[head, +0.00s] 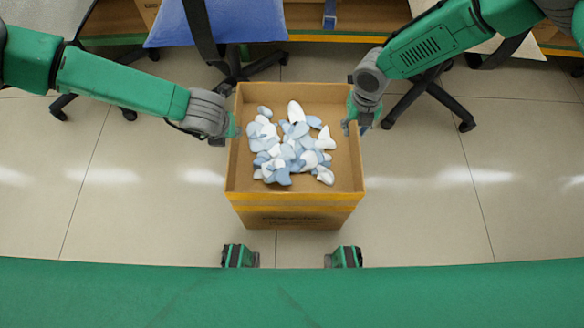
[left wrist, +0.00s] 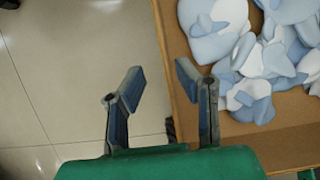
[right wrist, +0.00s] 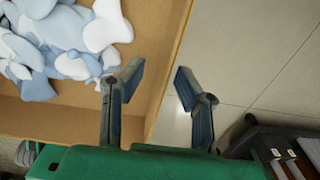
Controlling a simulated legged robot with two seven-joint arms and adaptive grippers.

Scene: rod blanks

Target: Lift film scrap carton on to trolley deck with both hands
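The film scrap carton (head: 296,215) is an open brown box with a yellow band, upright in the middle of the head view. Pale blue and white film scraps (head: 290,145) lie inside. My left gripper (head: 232,130) is at its left wall. In the left wrist view the left gripper (left wrist: 157,78) is open, one finger outside and one inside the wall line. My right gripper (head: 353,118) is at the right wall. In the right wrist view the right gripper (right wrist: 160,72) is open, its fingers on either side of the wall. I cannot make out a trolley deck for certain.
Black chair bases (head: 430,95) stand behind on both sides, below a bench edge (head: 330,38). A broad green surface (head: 290,295) crosses the bottom; I cannot tell what it is. Tiled floor (head: 440,190) is clear left and right of the carton.

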